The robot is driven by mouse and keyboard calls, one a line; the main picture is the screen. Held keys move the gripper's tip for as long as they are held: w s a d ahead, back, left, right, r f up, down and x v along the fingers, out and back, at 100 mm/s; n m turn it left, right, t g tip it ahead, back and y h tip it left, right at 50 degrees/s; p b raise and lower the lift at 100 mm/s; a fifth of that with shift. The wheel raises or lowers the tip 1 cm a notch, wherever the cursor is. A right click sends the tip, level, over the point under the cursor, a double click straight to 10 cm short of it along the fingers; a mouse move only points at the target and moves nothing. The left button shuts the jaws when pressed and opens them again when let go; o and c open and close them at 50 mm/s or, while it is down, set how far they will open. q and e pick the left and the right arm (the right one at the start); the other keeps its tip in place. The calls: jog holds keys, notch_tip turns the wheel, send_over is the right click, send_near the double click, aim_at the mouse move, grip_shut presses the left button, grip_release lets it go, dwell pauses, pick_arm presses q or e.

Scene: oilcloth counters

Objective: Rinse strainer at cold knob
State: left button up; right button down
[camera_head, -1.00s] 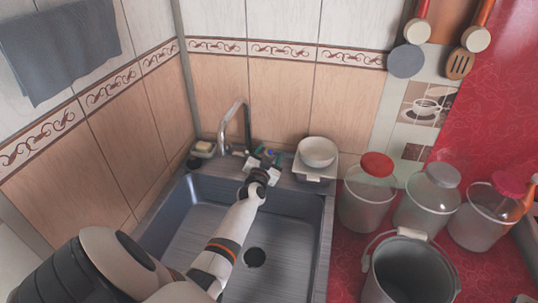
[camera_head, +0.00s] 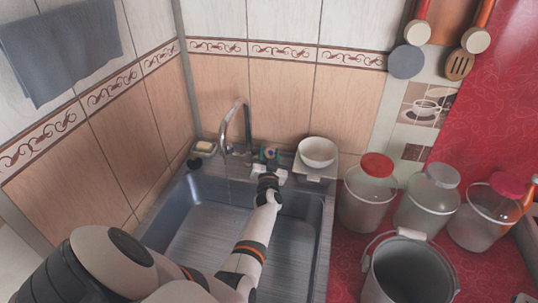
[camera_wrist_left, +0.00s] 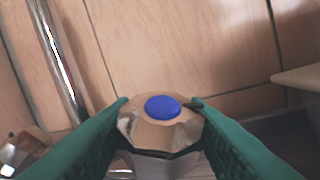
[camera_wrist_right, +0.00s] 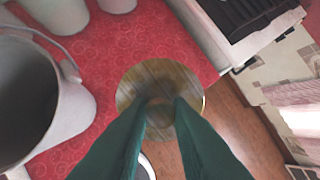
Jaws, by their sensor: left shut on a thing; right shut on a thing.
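The cold knob (camera_wrist_left: 162,125) is a faceted metal tap handle with a blue cap, in the middle of the left wrist view. My left gripper (camera_wrist_left: 160,103) has its green fingers on both sides of it, shut on it. In the head view my left gripper (camera_head: 269,176) is at the sink's back ledge, right of the curved spout (camera_head: 235,120). A thin pale streak hangs below the spout, perhaps water. My right gripper (camera_wrist_right: 165,103) shows only in its wrist view, shut at a round, brownish, see-through disc, apparently the strainer (camera_wrist_right: 183,76).
The sink (camera_head: 205,235) lies below the spout. A white bowl (camera_head: 317,150) stands on the ledge at right. A grey bucket (camera_head: 408,270) and several lidded jars fill the red counter (camera_head: 345,265). Floor shows below the strainer in the right wrist view.

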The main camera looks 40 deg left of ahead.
pick_arm(q)
jog(key=o, duration=1)
jog(key=shift+c, duration=0.2)
jog(key=shift+s+d+p, duration=0.35)
jog(key=shift+p, duration=0.2)
pick_arm(e)
jog(key=shift+r, duration=0.5)
notch_tip(320, 180, up, 5)
jog(key=p, duration=0.5)
pick_arm(q)
jog(key=v, duration=1.1)
jog(key=shift+f, duration=0.15)
pick_arm(e)
jog(key=shift+r, duration=0.15)
pick_arm(q)
jog(key=shift+d, duration=0.1)
